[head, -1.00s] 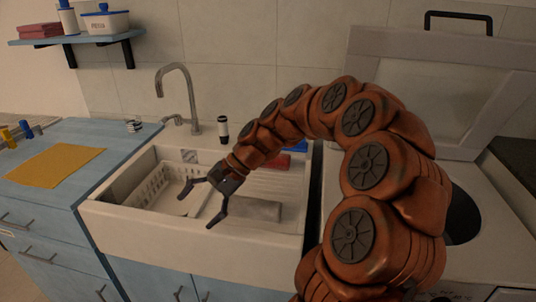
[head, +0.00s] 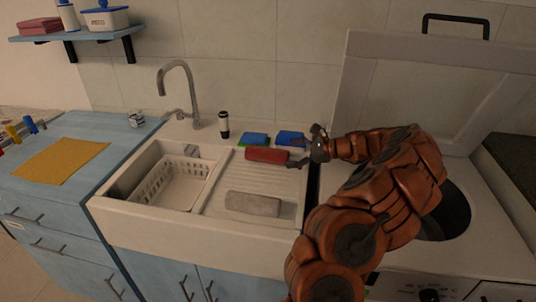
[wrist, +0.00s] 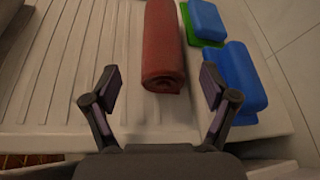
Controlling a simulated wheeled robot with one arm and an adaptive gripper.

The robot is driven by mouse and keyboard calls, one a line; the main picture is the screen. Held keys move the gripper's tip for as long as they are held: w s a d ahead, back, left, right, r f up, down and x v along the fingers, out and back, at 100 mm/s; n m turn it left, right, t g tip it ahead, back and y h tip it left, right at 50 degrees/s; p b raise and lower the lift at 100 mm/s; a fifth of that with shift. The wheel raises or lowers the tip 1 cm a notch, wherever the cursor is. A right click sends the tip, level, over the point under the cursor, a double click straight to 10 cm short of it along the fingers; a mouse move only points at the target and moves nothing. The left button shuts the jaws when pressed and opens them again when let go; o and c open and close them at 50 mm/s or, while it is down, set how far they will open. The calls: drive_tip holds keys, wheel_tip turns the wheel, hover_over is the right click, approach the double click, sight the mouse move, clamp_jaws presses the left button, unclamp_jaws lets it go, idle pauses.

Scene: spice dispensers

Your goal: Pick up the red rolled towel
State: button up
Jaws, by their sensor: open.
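The red rolled towel (head: 267,155) lies on the ribbed drainboard of the sink, near its back edge. In the wrist view the towel (wrist: 163,50) points away from me, with its near end just beyond and between my fingertips. My gripper (wrist: 158,90) is open and empty, one finger on each side of the line of the towel. In the head view my gripper (head: 306,150) is at the right end of the towel, and the arm partly hides the fingers.
A grey rolled towel (head: 252,203) lies at the drainboard's front. A white basket (head: 178,180) sits in the basin.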

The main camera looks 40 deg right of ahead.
sight(273, 151)
drive_tip(key=shift+r+p+x, duration=0.15)
drive_tip(key=shift+p+x, duration=0.25)
drive_tip(key=shift+x, duration=1.5)
drive_tip(key=shift+r+p+x, duration=0.1)
drive_tip(key=shift+p+x, duration=0.3)
drive_tip(key=shift+x, duration=1.5)
drive_tip(key=shift+c, duration=0.4)
drive_tip(key=c, duration=1.3)
drive_tip(key=shift+o, duration=0.2)
drive_tip(key=shift+d+r+b, duration=0.1)
drive_tip(key=shift+r+b, duration=0.3)
drive_tip(key=shift+r, duration=1.15)
drive_tip(key=shift+s+r, duration=0.15)
drive_tip(key=shift+r, duration=0.15)
drive_tip(key=s+a+b, duration=0.1)
drive_tip(key=s+a, duration=0.1)
drive_tip(key=s, duration=0.3)
drive_tip(key=s+a+r, duration=0.1)
drive_tip(key=s, duration=0.3)
drive_tip(key=s+a+b, duration=0.1)
drive_tip(key=s+a, duration=0.1)
drive_tip(key=s, duration=0.3)
drive_tip(key=shift+s+a+r+b, duration=0.15)
drive_tip(key=shift+s+a+b, duration=0.15)
drive_tip(key=shift+a+b, duration=0.05)
